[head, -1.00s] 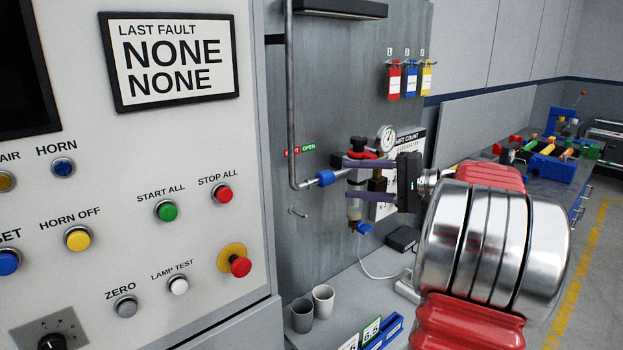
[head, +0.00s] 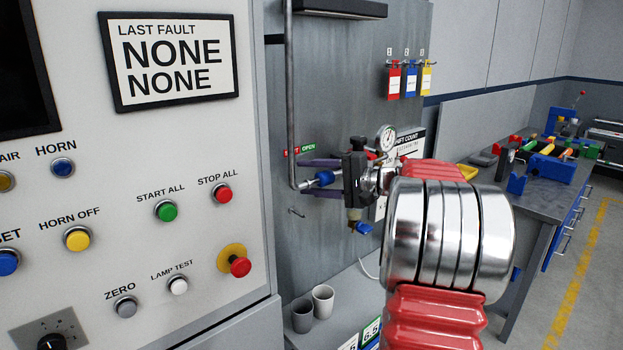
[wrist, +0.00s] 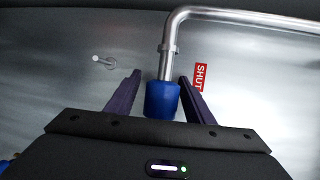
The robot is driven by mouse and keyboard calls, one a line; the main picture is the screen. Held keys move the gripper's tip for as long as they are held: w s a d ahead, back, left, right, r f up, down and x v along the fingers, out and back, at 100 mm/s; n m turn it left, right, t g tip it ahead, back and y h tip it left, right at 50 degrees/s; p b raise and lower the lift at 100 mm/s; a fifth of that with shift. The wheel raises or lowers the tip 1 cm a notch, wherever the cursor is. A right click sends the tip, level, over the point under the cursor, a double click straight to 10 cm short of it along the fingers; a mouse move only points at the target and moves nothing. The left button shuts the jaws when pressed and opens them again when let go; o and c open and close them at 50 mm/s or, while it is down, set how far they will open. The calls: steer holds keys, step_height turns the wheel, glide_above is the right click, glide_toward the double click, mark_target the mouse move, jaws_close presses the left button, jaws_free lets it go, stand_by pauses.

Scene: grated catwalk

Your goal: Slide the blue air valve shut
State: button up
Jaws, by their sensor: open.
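The blue air valve (head: 324,178) is a blue sleeve on the metal pipe, at the lower bend of the pipe by the panel. In the wrist view the blue sleeve (wrist: 162,99) lies between the two purple fingers, with a small gap on each side. My gripper (head: 306,178) is open around it, one finger above and one below in the head view; the wrist view also shows my gripper (wrist: 158,85). A red SHUT label (wrist: 200,77) is beside the pipe. A green OPEN label (head: 308,148) shows above the valve in the head view.
The metal pipe (head: 292,90) runs down the panel. A gauge (head: 388,138) is behind my wrist. A small hook (head: 296,212) sticks out below the pipe. Two cups (head: 322,298) stand on the shelf below. The control cabinet (head: 190,130) stands at the left.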

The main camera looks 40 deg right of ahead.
steer(key=shift+c, duration=0.2)
steer(key=c, duration=1)
